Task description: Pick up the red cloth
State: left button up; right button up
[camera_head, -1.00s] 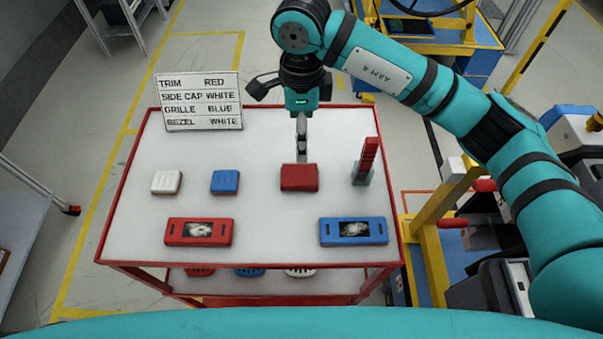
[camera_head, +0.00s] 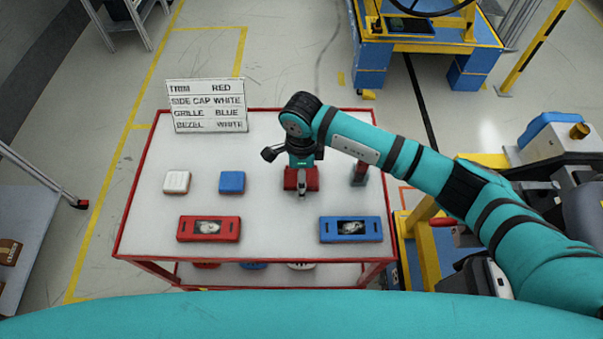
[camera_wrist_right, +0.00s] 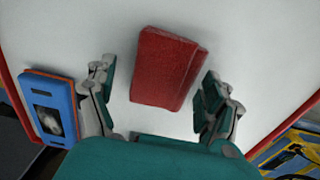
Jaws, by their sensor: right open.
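The red cloth (camera_head: 312,179) is a folded block on the white table top, partly hidden behind my right gripper in the head view. In the right wrist view the cloth (camera_wrist_right: 166,68) shows whole, lying between and just ahead of the two fingers. My right gripper (camera_head: 302,192) points down at the cloth. In the right wrist view the gripper (camera_wrist_right: 158,95) is open, with a finger on either side and a gap to the cloth on each side. My left gripper is not in view.
On the red-framed table (camera_head: 280,242) are a white block (camera_head: 177,182), a blue block (camera_head: 232,182), a red module (camera_head: 209,229), a blue module (camera_head: 351,229) and a sign (camera_head: 207,106).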

jog(key=shift+f, duration=0.15)
jog(key=shift+c, duration=0.2)
jog(key=c, duration=1.1)
jog(key=shift+c, duration=0.2)
jog(key=shift+r+b, duration=0.6)
jog(key=shift+r, duration=0.15)
jog(key=shift+s+a+r+b, duration=0.1)
jog(key=shift+s+r+b, duration=0.1)
jog(key=shift+r+b, duration=0.6)
jog(key=s+a+b, duration=0.1)
jog(key=s, duration=0.3)
jog(key=s+a+r+b, duration=0.1)
jog(key=s, duration=0.4)
jog(key=s+a+b, duration=0.2)
jog(key=s, duration=0.3)
jog(key=shift+r, duration=0.35)
jog(key=shift+s+r, duration=0.15)
jog(key=shift+s, duration=0.4)
